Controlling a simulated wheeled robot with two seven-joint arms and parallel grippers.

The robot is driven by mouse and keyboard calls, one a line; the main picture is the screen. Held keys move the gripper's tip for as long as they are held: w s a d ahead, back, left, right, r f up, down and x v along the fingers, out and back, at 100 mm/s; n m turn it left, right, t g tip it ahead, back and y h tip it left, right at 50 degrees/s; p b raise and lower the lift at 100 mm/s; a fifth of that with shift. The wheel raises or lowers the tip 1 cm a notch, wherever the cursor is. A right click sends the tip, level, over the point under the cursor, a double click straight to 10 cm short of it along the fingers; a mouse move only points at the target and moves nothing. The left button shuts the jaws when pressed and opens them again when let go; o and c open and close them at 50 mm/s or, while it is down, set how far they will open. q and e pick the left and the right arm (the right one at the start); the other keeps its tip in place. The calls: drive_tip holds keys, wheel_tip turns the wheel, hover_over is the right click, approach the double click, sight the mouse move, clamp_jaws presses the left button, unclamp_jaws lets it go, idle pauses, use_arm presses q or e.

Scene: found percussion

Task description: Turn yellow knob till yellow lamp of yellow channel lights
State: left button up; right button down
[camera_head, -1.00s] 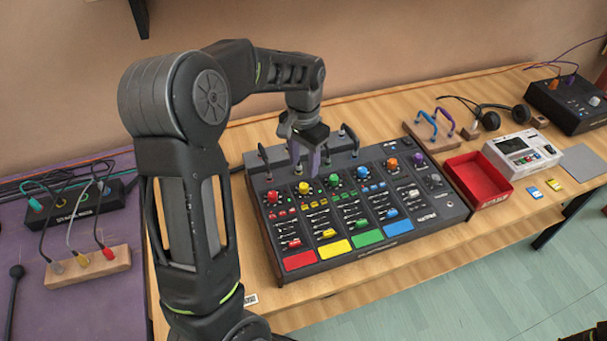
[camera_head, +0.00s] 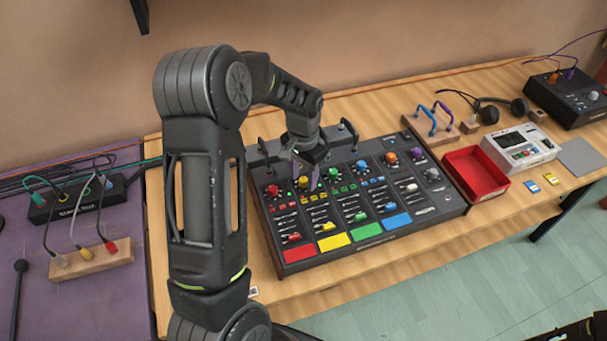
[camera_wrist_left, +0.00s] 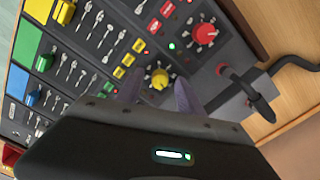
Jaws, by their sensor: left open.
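The black mixer panel (camera_head: 440,204) has coloured channels with red, yellow, green and blue pads at the front. The yellow knob (camera_wrist_left: 159,79) heads the yellow channel, whose yellow pad (camera_head: 332,243) is at the front. My left gripper (camera_wrist_left: 161,86) is open, its two purple fingers on either side of the knob; contact is not clear. In the head view my left gripper (camera_head: 306,176) is low over the knob and partly hides it. A green lamp (camera_wrist_left: 171,46) glows between the red and yellow knobs. I see no lamp clearly glowing yellow.
The red knob (camera_wrist_left: 206,34) is beside the yellow one. A black handle (camera_wrist_left: 250,90) rises behind the panel. A red tray (camera_head: 475,174) and a white device (camera_head: 520,148) stand to the right. A wooden jack block (camera_head: 90,264) is at the left.

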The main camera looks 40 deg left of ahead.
use_arm(q)
drive_tip(key=shift+c, duration=0.3)
clamp_jaws()
drive_tip(key=shift+m+b, duration=0.3)
drive_tip(key=shift+m, duration=0.2)
drive_tip(key=shift+m+b, duration=0.4)
drive_tip(key=shift+m, duration=0.5)
drive_tip(key=shift+m+b, duration=0.45)
drive_tip(key=shift+m, duration=1.05)
drive_tip(key=shift+o, duration=0.3)
unclamp_jaws()
